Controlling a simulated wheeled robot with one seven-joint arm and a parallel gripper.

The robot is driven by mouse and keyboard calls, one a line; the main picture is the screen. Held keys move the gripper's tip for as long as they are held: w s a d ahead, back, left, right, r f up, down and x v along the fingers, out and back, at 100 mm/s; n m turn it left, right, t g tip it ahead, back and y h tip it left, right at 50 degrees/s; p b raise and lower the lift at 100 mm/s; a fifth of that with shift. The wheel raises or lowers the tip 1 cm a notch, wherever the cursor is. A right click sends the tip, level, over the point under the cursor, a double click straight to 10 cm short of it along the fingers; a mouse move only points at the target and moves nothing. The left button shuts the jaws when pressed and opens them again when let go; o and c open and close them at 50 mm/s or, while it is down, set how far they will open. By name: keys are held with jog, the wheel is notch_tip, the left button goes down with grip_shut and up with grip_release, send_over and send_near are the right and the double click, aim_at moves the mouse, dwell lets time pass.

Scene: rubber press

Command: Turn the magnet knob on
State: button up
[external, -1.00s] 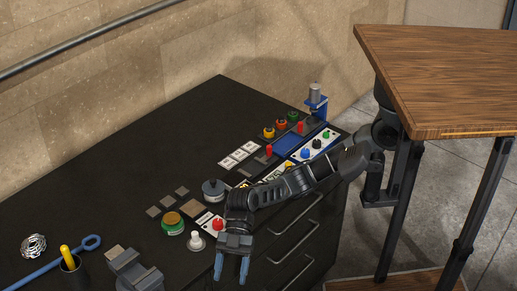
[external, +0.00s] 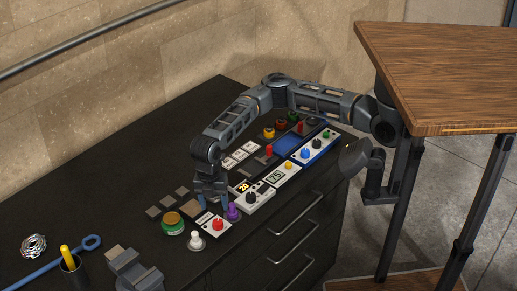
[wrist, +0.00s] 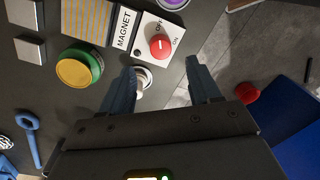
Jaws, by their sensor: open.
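The magnet knob (wrist: 160,47) is a red round knob on a white panel (wrist: 143,29) labelled MAGNET, OFF and ON. It also shows in the external view (external: 218,224). I cannot tell clearly whether its small white mark points at OFF or ON. My gripper (wrist: 163,68) is open and empty, with its blue-grey fingers spread. In the wrist view the knob lies just beyond the fingertips, near the middle of the gap. In the external view my gripper (external: 213,205) points down over the bench close to the knob. I see no contact.
A white knob (external: 196,241) stands in front of the panel, and a purple knob (external: 233,212) to its right. More control panels run toward the back right. A blue tool (external: 50,268) lies at front left.

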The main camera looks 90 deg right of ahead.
aim_at(216, 223)
jog(key=f, duration=0.7)
jog(key=shift+s+a+f, duration=0.1)
jog(key=shift+s+f, duration=0.05)
jog(key=shift+s, duration=0.05)
jog(key=shift+c, duration=0.4)
jog(key=c, duration=1)
jog(key=shift+o, duration=0.2)
